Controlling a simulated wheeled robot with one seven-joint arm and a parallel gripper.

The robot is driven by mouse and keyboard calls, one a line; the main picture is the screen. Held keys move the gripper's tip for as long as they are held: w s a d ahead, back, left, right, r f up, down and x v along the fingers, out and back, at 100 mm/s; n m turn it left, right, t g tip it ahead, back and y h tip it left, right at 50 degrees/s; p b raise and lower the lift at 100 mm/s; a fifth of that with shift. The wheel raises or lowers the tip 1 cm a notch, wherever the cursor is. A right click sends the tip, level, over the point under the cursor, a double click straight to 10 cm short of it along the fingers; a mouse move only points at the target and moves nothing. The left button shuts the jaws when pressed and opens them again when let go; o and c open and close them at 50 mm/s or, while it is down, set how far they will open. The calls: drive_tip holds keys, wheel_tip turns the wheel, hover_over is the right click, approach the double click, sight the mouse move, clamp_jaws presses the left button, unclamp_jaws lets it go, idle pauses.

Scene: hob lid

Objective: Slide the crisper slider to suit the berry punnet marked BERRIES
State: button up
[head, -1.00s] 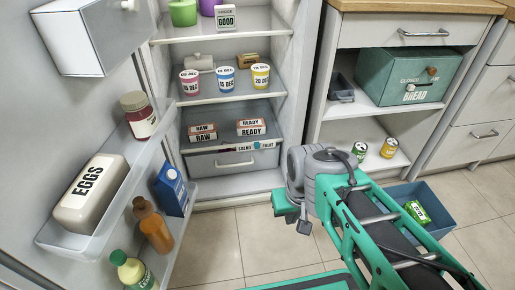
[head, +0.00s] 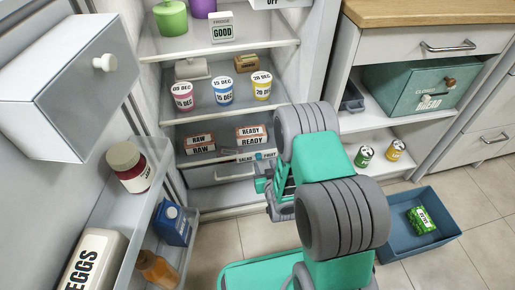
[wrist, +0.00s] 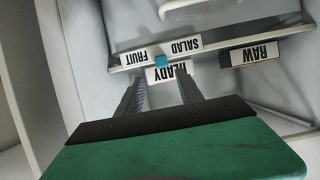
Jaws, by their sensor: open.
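The crisper slider is a small teal tab (wrist: 161,61) on the shelf's front rail, between the SALAD label (wrist: 186,46) and the FRUIT label (wrist: 133,57) in the upside-down wrist view. In the head view the tab (head: 258,155) is small, above the crisper drawer (head: 228,172). My gripper (wrist: 160,76) is open and empty, its fingers pointing at the rail with the tab lined up between them. I cannot tell whether they touch it. In the head view my gripper (head: 262,182) is partly hidden by my arm. I see no punnet that reads BERRIES.
RAW (head: 201,144) and READY (head: 251,135) packs sit on the shelf above the drawer. The fridge door with the eggs box (head: 92,262) stands open at left.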

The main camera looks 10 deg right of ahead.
sight(259, 156)
drive_tip(key=b+x, duration=0.1)
drive_tip(key=x, duration=0.1)
drive_tip(key=b+x, duration=0.1)
drive_tip(key=x, duration=0.1)
drive_tip(key=b+x, duration=0.1)
drive_tip(key=x, duration=0.2)
drive_tip(key=shift+a, duration=0.3)
drive_tip(key=shift+w, duration=0.25)
drive_tip(key=shift+c, duration=0.4)
clamp_jaws()
